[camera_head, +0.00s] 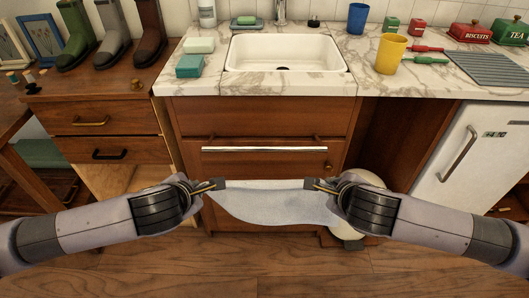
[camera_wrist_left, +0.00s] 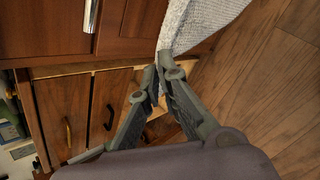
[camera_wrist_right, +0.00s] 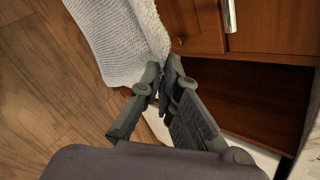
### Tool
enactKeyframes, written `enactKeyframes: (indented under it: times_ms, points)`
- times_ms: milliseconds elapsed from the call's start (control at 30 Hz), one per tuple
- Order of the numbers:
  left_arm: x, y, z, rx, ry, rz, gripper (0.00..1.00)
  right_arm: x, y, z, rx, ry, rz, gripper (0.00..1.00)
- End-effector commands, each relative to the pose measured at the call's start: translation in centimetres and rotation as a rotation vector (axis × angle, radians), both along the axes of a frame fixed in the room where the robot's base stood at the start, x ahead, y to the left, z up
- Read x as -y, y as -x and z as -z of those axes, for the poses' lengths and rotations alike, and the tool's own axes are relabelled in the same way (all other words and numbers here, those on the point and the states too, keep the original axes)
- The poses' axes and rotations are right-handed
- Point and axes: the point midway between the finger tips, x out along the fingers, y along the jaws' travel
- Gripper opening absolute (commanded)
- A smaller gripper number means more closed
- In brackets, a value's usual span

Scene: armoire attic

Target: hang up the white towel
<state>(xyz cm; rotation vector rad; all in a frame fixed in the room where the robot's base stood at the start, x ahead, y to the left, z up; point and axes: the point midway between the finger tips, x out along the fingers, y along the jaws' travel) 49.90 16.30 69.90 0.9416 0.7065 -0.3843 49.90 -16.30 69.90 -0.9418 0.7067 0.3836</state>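The white towel (camera_head: 268,205) hangs stretched between my two grippers in the head view, its top edge nearly level and its lower edge sagging. My left gripper (camera_head: 217,184) is shut on its left corner; the towel also shows in the left wrist view (camera_wrist_left: 200,22). My right gripper (camera_head: 313,184) is shut on its right corner; the towel also shows in the right wrist view (camera_wrist_right: 120,40). A silver horizontal bar (camera_head: 264,149) is fixed to the wooden cabinet front (camera_head: 260,116), above and beyond the towel. The towel is apart from the bar.
A white sink (camera_head: 285,52) is set in the marble counter above the bar. A yellow cup (camera_head: 390,54) and a blue cup (camera_head: 357,18) stand right of it. A white fridge (camera_head: 470,150) is at right, wooden drawers (camera_head: 95,118) at left. A round white object (camera_head: 350,230) sits behind my right gripper.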

Motion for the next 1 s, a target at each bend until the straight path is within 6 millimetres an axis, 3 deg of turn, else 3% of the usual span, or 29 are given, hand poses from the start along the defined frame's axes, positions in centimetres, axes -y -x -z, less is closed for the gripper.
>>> enactKeyframes:
  times_ms: [267,300,700,1000]
  points:
    - [-0.19,-0.06,0.05,0.003,-0.003,-0.005,0.0,0.18,-0.05,0.06,0.003,0.003,0.005,0.0]
    - [-0.2,-0.06,0.06,0.003,-0.003,-0.005,0.06,0.19,-0.05,0.06,0.003,0.003,0.005,0.06]
    - [-0.06,-0.02,0.05,0.003,-0.002,-0.002,0.33,0.05,-0.03,0.06,0.003,0.001,0.001,0.33]
    - [-0.02,0.0,0.07,0.003,-0.001,-0.001,0.33,0.0,0.0,0.08,0.002,0.0,0.0,0.33]
